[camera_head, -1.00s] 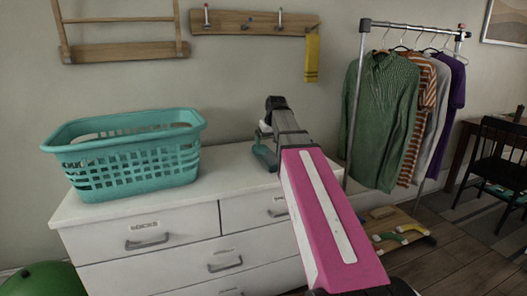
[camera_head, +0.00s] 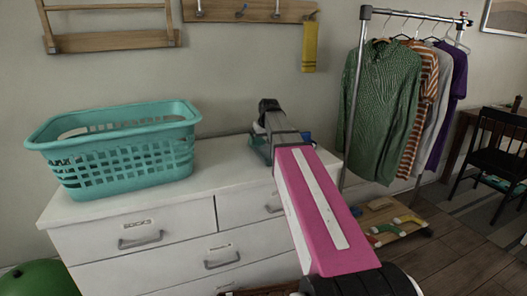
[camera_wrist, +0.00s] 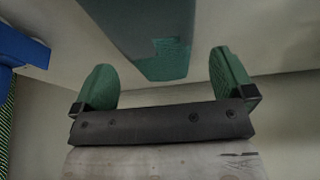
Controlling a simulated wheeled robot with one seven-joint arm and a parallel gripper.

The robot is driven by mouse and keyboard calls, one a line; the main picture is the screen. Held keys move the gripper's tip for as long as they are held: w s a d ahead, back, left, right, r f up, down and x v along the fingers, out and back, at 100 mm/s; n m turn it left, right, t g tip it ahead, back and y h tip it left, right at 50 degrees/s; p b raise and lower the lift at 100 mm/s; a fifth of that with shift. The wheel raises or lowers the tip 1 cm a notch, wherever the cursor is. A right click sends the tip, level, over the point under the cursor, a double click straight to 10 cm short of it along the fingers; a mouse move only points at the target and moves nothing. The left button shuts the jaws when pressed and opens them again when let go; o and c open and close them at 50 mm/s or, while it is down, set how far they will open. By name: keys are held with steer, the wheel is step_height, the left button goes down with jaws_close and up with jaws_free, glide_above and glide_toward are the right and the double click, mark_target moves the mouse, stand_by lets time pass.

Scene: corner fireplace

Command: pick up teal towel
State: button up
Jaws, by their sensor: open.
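In the wrist view, my gripper (camera_wrist: 162,58) is open, with one green finger pad on each side. A dark teal, flat-sided piece that looks like the teal towel (camera_wrist: 150,35) shows beyond and between the fingers, with a brighter teal patch at its near end. I see no finger touching it. In the head view, my arm reaches over the right part of the white dresser (camera_head: 130,211), and its wrist hides most of what lies there. A little teal shows left of the wrist; I cannot tell whether it is towel or finger.
A teal laundry basket (camera_head: 125,165) stands on the dresser's left part. A blue thing (camera_wrist: 22,48) lies left of my gripper in the wrist view. A clothes rack with a green shirt (camera_head: 380,110) stands right. A yellow cloth (camera_head: 309,46) hangs from the wall pegs.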

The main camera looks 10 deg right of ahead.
mark_target(262, 145)
steer(key=x, duration=0.4)
steer(key=shift+w+d+f, duration=0.1)
steer(key=shift+d+f, duration=0.05)
steer(key=shift+c, duration=0.3)
steer(key=c, duration=0.8)
